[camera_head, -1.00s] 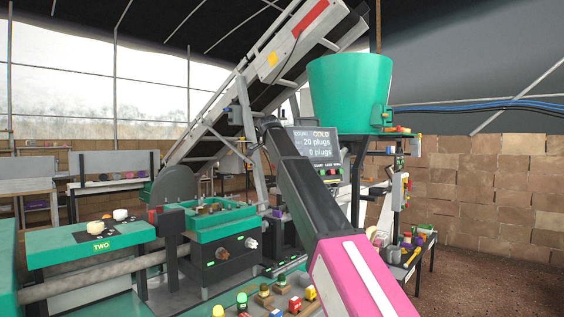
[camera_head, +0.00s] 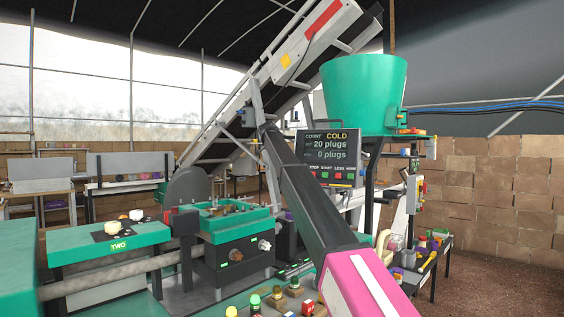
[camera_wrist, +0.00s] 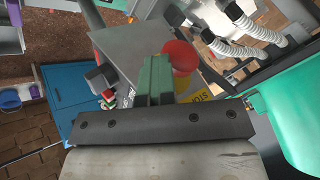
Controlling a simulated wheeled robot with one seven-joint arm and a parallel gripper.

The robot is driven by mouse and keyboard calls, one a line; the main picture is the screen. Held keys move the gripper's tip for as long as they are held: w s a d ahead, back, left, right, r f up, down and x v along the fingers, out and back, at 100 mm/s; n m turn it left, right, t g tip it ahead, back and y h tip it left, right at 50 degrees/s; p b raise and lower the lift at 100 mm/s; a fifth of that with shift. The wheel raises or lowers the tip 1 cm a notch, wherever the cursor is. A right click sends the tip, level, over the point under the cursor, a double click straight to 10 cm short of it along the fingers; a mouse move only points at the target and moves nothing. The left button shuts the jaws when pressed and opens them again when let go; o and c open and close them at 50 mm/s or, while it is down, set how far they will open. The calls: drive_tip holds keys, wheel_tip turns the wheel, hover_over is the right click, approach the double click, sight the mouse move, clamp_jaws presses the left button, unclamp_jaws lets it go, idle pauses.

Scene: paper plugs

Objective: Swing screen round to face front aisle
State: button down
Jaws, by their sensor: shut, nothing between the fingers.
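The screen (camera_head: 331,155) is a dark panel on the machine, below and left of the green hopper. Its face is turned toward the head camera and reads "COUNT COLD", "20 plugs" and "0 plugs", with a row of small buttons below. My pink and dark arm crosses in front, just left of the screen, and its far end hides my gripper in the head view. In the wrist view my gripper (camera_wrist: 154,72) shows green fingers shut together with nothing between them. A grey panel (camera_wrist: 130,45) lies beyond the fingers; I cannot tell whether it belongs to the screen or whether they touch.
A green hopper (camera_head: 365,90) stands right of the screen, and a conveyor (camera_head: 290,65) slopes up behind. A green-topped machine (camera_head: 228,225) is at left. A cluttered bench (camera_head: 425,262) stands at right. In the wrist view a red button (camera_wrist: 180,57) is close beside the fingers.

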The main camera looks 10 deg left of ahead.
drive_tip(key=shift+w+d, duration=0.2)
drive_tip(key=shift+w, duration=0.9)
drive_tip(key=shift+s, duration=0.1)
